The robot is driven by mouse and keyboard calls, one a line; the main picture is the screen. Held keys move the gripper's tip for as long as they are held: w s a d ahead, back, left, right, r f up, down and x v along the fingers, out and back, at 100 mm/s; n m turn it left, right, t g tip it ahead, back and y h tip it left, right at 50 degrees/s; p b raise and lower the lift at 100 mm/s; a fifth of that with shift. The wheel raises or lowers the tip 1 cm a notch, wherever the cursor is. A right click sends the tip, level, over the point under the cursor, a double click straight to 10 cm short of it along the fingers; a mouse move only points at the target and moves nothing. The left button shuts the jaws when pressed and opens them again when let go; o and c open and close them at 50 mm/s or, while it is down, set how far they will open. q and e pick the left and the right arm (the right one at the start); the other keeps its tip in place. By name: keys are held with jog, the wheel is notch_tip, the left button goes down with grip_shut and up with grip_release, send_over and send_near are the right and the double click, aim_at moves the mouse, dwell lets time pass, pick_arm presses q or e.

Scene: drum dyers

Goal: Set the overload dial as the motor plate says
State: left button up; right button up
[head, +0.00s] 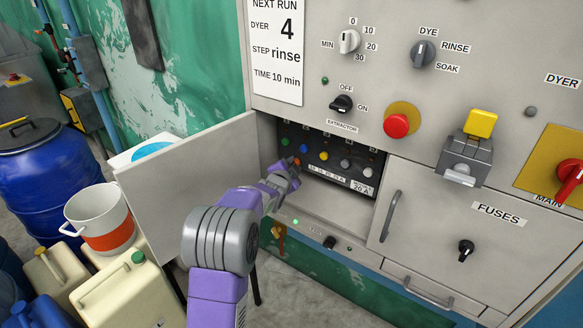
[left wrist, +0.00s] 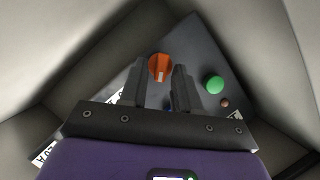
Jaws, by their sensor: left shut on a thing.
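My left gripper (head: 287,172) reaches into the open lower bay of the grey cabinet, at the left end of the dark panel. In the left wrist view its two fingers (left wrist: 162,84) are shut on an orange dial (left wrist: 160,66) with a pale pointer mark. A bit of orange shows at the fingertips in the head view, but the gripper hides most of the dial. A white plate (head: 362,188) on the panel reads "20 A" under smaller text. A label strip (head: 327,173) beside it carries small current figures, hard to read. My right gripper is out of view.
The bay's door (head: 195,185) stands open to the left. The panel has several coloured buttons, including a yellow one (head: 323,155). The extractor switch (head: 342,103) and red stop button (head: 396,125) are above. The fuses door (head: 465,225) is shut at right.

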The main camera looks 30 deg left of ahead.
pick_arm(q)
jog(key=shift+d+f+m+t+y, duration=0.15)
jog(key=shift+m+t+y, duration=0.3)
jog(key=shift+m, duration=0.95)
jog(key=shift+a+f+m+t+y, duration=0.15)
jog(key=shift+m+t+y, duration=0.3)
jog(key=shift+m, duration=0.95)
jog(key=shift+d+f+m+t+y, duration=0.25)
jog(key=shift+m+t, duration=0.35)
jog(key=shift+m, duration=0.8)
jog(key=shift+a, duration=0.15)
jog(key=o, duration=0.7)
jog(key=shift+s, duration=0.1)
jog(key=p+v, duration=0.1)
jog(key=v, duration=0.6)
jog(key=shift+s+p, duration=0.2)
jog(key=shift+p, duration=0.15)
jog(key=shift+f, duration=0.1)
